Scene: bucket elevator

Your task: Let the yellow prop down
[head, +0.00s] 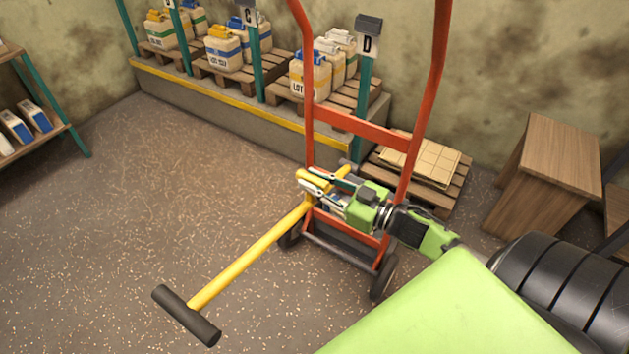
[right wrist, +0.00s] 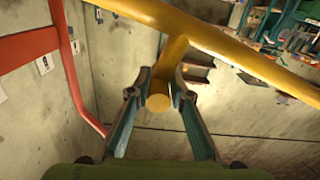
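The yellow prop (head: 248,262) is a long pole with a dark crossbar foot. It slants from the red hand truck (head: 357,128) down toward the front left, with its foot low in the head view. My right gripper (head: 322,184) is at the prop's upper end, in front of the truck. In the right wrist view, a short yellow peg (right wrist: 159,103) sticks out from the prop's bar (right wrist: 225,45). The fingers of my right gripper sit close on both sides of this peg and appear closed on it. My left gripper is not in view.
A raised ledge with pallets (head: 240,72) and several jugs (head: 310,75) runs along the back wall. A low pallet with a tan sheet stack (head: 418,160) lies behind the truck. A wooden cabinet (head: 545,175) stands at right.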

